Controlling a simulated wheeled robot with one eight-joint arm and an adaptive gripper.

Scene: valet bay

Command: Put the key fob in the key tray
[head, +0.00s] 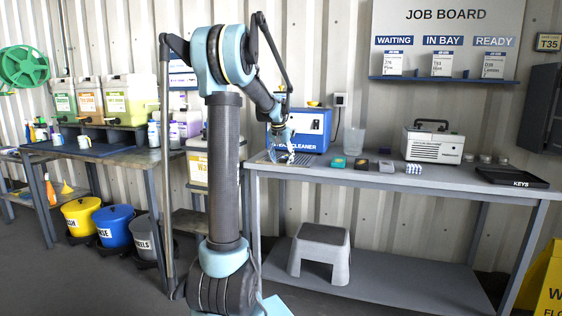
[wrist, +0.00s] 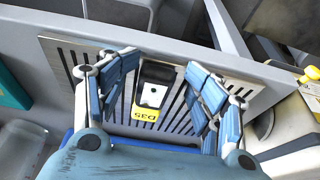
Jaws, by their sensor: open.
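The key fob (wrist: 153,92) is black with a pale face and a yellow tag reading D35. In the wrist view it lies on a slotted metal grille (wrist: 184,124). My gripper (wrist: 163,80) is open, with its blue fingers on either side of the fob; I cannot tell whether they touch it. In the head view my gripper (head: 281,151) is low over the left end of the grey bench, and the fob is not clearly visible there. The key tray (head: 513,177), dark and marked KEYS, is at the bench's right end and looks empty.
On the grey bench (head: 400,181), a blue cleaner machine (head: 312,131) stands behind my gripper. A clear cup (head: 354,141), several small boxes, a white machine (head: 436,146) and small round tins (head: 485,158) stand between it and the tray.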

